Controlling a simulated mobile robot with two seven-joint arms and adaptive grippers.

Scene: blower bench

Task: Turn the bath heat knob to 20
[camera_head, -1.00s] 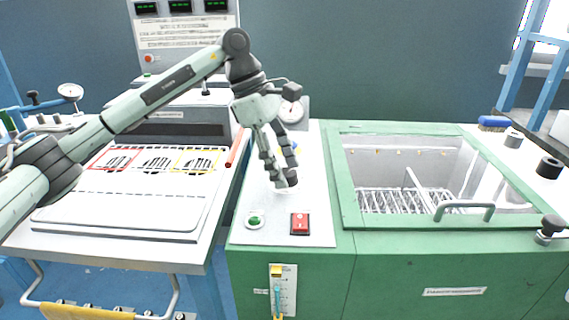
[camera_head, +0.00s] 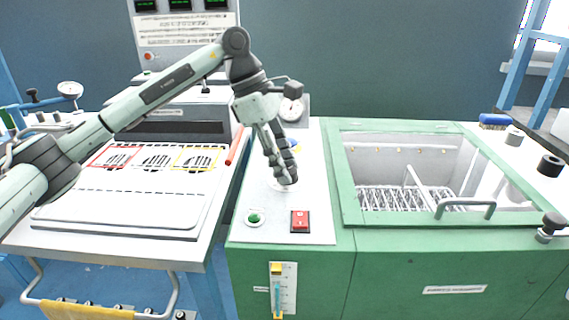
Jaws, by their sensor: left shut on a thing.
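My left gripper (camera_head: 285,181) reaches down from the upper left onto the white control panel (camera_head: 287,225) of the green bath cabinet. Its fingers point down and are shut on the bath heat knob, which they hide almost wholly. Part of a pale dial ring shows beside the fingertips. I cannot read the knob's setting. My right gripper is not in view.
A red switch (camera_head: 300,222) and a green button (camera_head: 254,218) sit on the panel's front part. The open bath (camera_head: 405,165) with a wire rack is to the right. A tray (camera_head: 125,215) lies on the left bench. A gauge (camera_head: 291,109) stands behind the gripper.

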